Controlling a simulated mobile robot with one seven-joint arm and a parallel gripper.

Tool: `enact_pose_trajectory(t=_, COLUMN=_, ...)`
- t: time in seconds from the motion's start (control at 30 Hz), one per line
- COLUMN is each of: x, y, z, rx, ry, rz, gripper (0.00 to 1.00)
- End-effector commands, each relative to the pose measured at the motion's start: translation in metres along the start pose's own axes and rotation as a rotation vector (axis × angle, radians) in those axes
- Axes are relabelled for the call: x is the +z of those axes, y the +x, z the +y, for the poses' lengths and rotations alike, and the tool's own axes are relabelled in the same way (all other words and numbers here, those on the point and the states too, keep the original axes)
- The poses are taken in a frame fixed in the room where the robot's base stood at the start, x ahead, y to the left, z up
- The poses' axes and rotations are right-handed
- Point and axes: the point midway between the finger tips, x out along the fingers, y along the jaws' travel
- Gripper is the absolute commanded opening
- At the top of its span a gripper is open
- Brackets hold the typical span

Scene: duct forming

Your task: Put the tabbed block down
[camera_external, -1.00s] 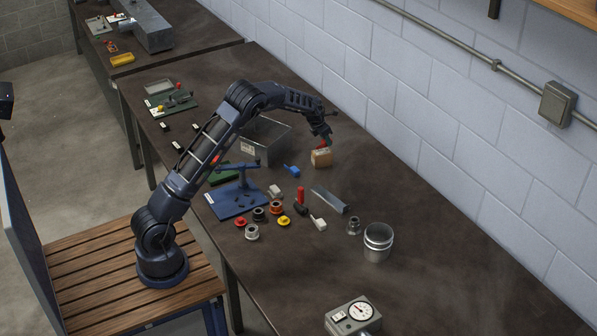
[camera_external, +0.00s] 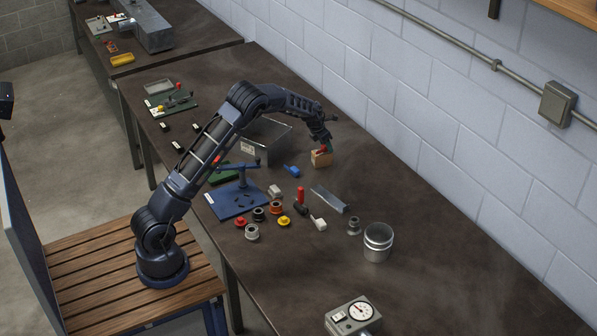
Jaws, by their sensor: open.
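A small tan block (camera_external: 320,160) sits on the dark bench near the wall side, to the right of the grey metal bin. It is the likeliest tabbed block, but its tab cannot be made out at this size. My gripper (camera_external: 325,149) points down at the top of this block, with red and green showing at its fingertips. The fingers are open. They overlap the block's upper edge in the picture, and I cannot tell whether they touch it.
A grey bin (camera_external: 283,138) stands left of the block. A blue piece (camera_external: 291,171) and a grey metal bar (camera_external: 328,199) lie nearer. A blue fixture (camera_external: 235,200), several small coloured parts and a metal cup (camera_external: 378,240) are in front. Bench toward the wall is clear.

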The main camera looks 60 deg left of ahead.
Motion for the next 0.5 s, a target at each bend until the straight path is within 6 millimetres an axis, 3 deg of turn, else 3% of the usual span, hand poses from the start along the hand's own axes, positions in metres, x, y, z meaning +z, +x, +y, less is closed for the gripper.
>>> enact_pose_trajectory(t=0.17, x=0.002, y=-0.016, z=0.0, rx=0.001, ry=0.001, rz=-0.003, gripper=0.48)
enact_pose_trajectory(t=0.5, x=0.002, y=-0.081, z=-0.001, rx=0.0, ry=0.002, rz=-0.003, gripper=0.48)
